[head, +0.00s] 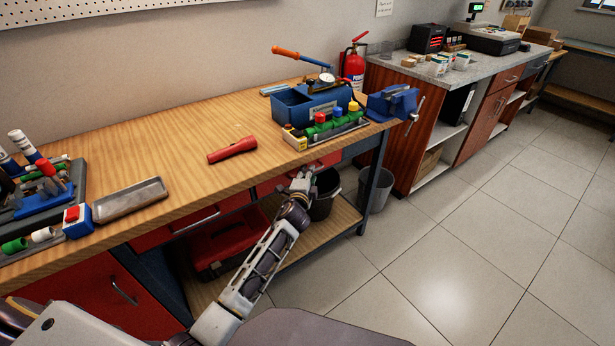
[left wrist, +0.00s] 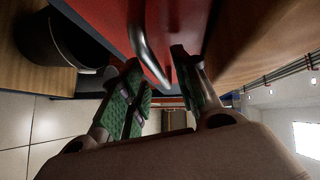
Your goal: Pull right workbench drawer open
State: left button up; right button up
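The right workbench drawer (head: 328,160) is a red front under the wooden top, partly hidden behind my left gripper (head: 301,182). It looks shut. In the left wrist view the red drawer front (left wrist: 100,18) fills the top, and its curved metal handle (left wrist: 150,54) points down toward the space between my fingers. My left gripper (left wrist: 158,78) has green-padded fingers spread apart, with nothing clamped between them. The handle lies close to the fingertips; I cannot tell whether they touch it. My right gripper is out of view.
The workbench (head: 190,175) carries a red flashlight (head: 232,150), a metal tray (head: 130,199), a blue toolbox (head: 310,103) and a blue vise (head: 392,102). Below are a left drawer (head: 147,240), a red toolbox (head: 228,250) and a black bucket (head: 325,195). Floor to the right is clear.

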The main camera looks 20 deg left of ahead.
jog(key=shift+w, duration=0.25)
pick_arm(q)
grip_shut()
jog(key=shift+s+d, duration=0.1)
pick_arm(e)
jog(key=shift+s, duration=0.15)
